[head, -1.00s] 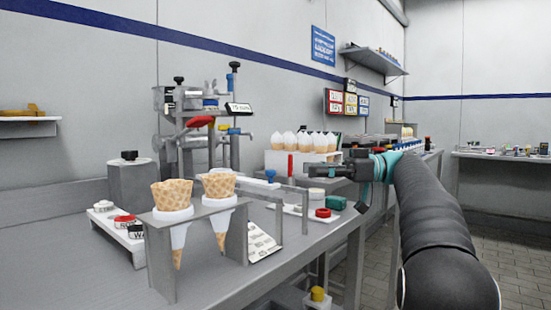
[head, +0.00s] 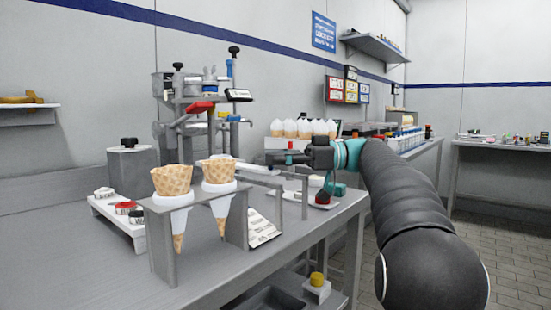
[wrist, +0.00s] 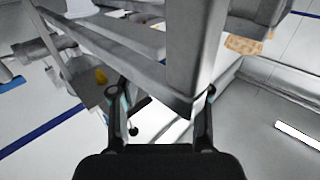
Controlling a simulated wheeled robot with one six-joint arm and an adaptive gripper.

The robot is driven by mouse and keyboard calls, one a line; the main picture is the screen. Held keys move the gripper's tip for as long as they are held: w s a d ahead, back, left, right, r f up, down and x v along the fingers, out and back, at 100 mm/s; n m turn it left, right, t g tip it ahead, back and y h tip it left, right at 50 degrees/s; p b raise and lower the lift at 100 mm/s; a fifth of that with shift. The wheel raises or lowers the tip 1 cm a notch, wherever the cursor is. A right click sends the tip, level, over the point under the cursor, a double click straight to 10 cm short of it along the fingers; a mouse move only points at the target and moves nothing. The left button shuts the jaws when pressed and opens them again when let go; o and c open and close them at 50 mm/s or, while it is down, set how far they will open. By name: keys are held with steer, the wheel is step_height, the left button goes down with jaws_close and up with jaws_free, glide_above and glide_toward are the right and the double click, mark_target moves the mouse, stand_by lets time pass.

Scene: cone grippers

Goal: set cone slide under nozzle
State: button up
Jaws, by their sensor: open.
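Two waffle cones (head: 172,180) (head: 217,171) stand upright in white sleeves in a grey cone stand (head: 160,245) at the table's front; waffle also shows in the wrist view (wrist: 245,45). Behind them is the dispensing machine (head: 205,90) with a red lever; I cannot make out its nozzle. A grey rail frame (head: 262,178), which may be the cone slide, runs from behind the cones to the right. My gripper (head: 292,157) is at the frame's right end. In the wrist view my gripper (wrist: 163,95) is open, with grey bars of the frame between and beyond its fingers; contact is unclear.
White-topped cones stand in a rack (head: 285,143) behind my gripper. A white tray (head: 118,215) with small lidded pots lies left. The front tabletop (head: 85,270) is clear.

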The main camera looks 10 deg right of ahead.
mark_target(262, 167)
jaws_close()
steer(key=shift+w, duration=0.1)
steer(key=w+a, duration=0.1)
steer(key=w+a+p, duration=0.1)
steer(key=w, duration=0.1)
steer(key=shift+a, duration=0.15)
steer(key=shift+c, duration=1.7)
jaws_free()
steer(key=shift+r, duration=0.1)
steer(key=o, duration=0.3)
steer(key=shift+w+a, duration=0.15)
steer(key=shift+o, duration=0.2)
steer(key=shift+d, duration=0.2)
steer(key=s+d, duration=0.2)
steer(key=d, duration=0.9)
steer(key=shift+d, duration=0.3)
